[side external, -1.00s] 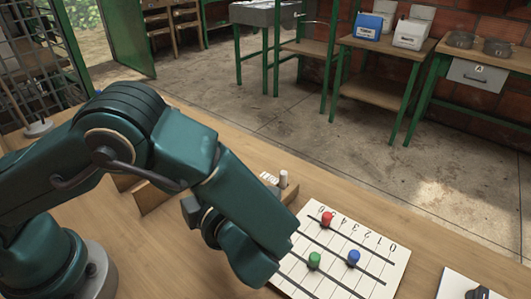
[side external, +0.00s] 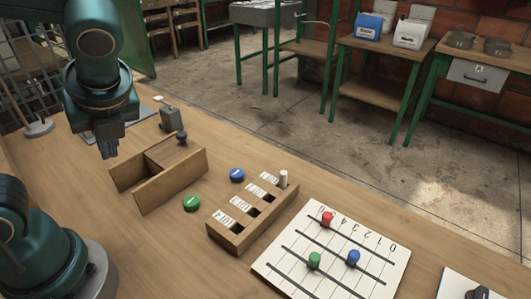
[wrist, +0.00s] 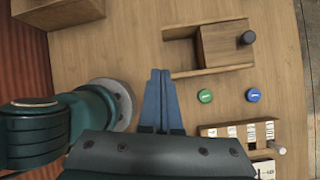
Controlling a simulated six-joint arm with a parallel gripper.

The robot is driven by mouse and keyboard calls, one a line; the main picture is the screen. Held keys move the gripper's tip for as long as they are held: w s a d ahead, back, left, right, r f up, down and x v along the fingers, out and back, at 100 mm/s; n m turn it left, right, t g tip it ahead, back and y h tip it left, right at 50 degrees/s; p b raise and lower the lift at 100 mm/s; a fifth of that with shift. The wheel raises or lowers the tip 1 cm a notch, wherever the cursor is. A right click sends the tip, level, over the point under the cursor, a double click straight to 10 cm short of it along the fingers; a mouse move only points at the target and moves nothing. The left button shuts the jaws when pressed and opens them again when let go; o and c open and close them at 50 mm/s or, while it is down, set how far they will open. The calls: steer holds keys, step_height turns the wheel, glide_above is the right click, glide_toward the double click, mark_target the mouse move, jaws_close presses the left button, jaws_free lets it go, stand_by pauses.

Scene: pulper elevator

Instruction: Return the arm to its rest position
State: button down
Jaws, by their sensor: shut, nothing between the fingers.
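My gripper (side external: 107,152) hangs at the left of the side external view, above the wooden table (side external: 120,210). It points down and holds nothing. In the wrist view its fingers (wrist: 159,75) lie together, shut, with bare table and part of my base behind them. In the side external view it is to the left of an open wooden box (side external: 158,178) and apart from it.
Blue (side external: 237,175) and green (side external: 191,203) discs lie between the box and a slotted wooden rack (side external: 238,246). A white numbered board (side external: 380,250) bears red (side external: 327,218), green (side external: 314,261) and blue (side external: 353,257) pegs.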

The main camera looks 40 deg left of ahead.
steer(key=d+n+t+h, duration=0.5)
steer(key=d+n+h, duration=0.1)
steer(key=n, duration=1.5)
steer(key=shift+d+f+t, duration=0.15)
steer(key=shift+d+t, duration=0.15)
steer(key=shift+d, duration=0.45)
